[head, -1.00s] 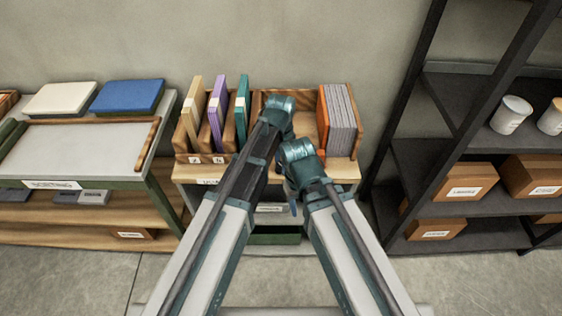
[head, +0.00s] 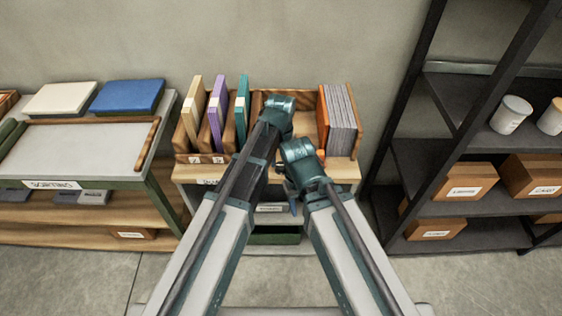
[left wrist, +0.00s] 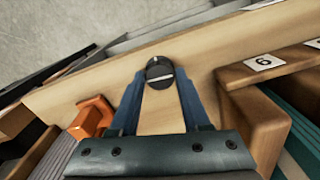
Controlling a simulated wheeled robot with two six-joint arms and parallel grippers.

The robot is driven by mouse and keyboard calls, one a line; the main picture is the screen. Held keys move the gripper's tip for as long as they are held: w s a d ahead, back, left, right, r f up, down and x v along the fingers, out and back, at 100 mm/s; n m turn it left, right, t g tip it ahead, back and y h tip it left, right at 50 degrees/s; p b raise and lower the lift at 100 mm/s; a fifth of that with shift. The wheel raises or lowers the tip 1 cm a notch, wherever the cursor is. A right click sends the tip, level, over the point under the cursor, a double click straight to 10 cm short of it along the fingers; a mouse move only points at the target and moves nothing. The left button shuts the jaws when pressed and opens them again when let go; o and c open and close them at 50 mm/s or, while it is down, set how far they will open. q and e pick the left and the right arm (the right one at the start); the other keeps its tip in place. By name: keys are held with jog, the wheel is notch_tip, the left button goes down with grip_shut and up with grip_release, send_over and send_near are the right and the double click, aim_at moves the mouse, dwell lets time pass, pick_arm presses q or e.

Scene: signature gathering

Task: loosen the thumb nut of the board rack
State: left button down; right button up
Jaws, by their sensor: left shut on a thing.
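The wooden board rack (head: 353,145) stands on a small table against the wall and holds upright boards. Its thumb nut (left wrist: 159,69), a dark round knob with a pale line across its face, sits on the rack's wooden strip in the left wrist view. My left gripper (left wrist: 160,78) has its two blue fingers closed on opposite sides of the nut. In the head view my arms hide the nut and most of the left gripper.
An orange piece (left wrist: 92,118) is beside the grey boards (left wrist: 65,150). A number-6 label (left wrist: 264,62) is on the rack. A sorting table (head: 75,140) stands left, a dark shelf (head: 450,150) with boxes and cans right. Both arms are close together.

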aim_at(281, 165)
pick_arm(q)
jog(key=shift+n, duration=0.6)
jog(key=shift+c, duration=1.8)
grip_release()
jog(key=shift+r, duration=0.1)
notch_tip(281, 165, up, 14)
jog(key=p, duration=1.3)
jog(key=shift+f+p, duration=0.2)
jog(key=shift+p, duration=0.2)
